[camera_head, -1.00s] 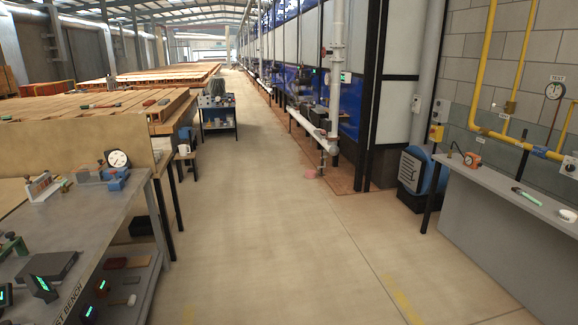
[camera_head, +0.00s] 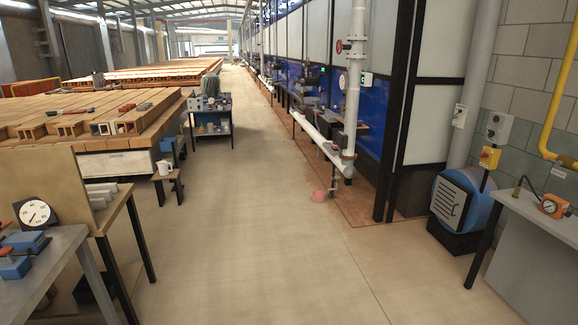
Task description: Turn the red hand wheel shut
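A small red round thing (camera_head: 339,46) shows beside the upright white pipe (camera_head: 352,85), right of the middle of the head view. It may be the red hand wheel or a sign; it is too small to tell. The white pipe comes down to a low white pipe (camera_head: 318,140) that runs back along the blue panels. Neither of my grippers is in view.
The aisle floor (camera_head: 255,230) ahead is clear, with a pink thing (camera_head: 318,196) on it below the pipe. A bench with a dial gauge (camera_head: 35,214) stands at left. A blue machine (camera_head: 466,203) and a grey bench (camera_head: 535,235) stand at right.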

